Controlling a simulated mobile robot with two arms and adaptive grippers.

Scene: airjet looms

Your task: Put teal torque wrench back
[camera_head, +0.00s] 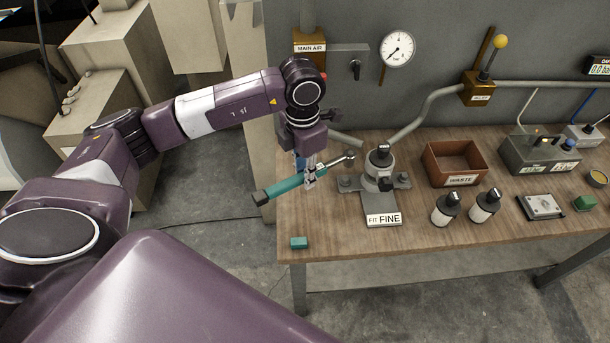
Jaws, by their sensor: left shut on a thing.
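The teal torque wrench (284,187) has a dark end cap at its lower left and a metal head at its upper right. My left gripper (311,181) is shut on the wrench near the shaft end of its teal handle. The wrench is tilted over the left edge of the wooden workbench (340,238), its handle end sticking out past that edge. Its head is close to the left side of the grey fixture (381,175) with the FIT FINE label; I cannot tell whether they touch. My right gripper is not in view.
A small teal block (299,242) lies at the bench's front left corner. A brown WASTE bin (454,162), two dark-capped bottles (446,209) and a grey control box (540,154) stand to the right. A pipe and gauge (397,50) are behind. The front left bench top is mostly clear.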

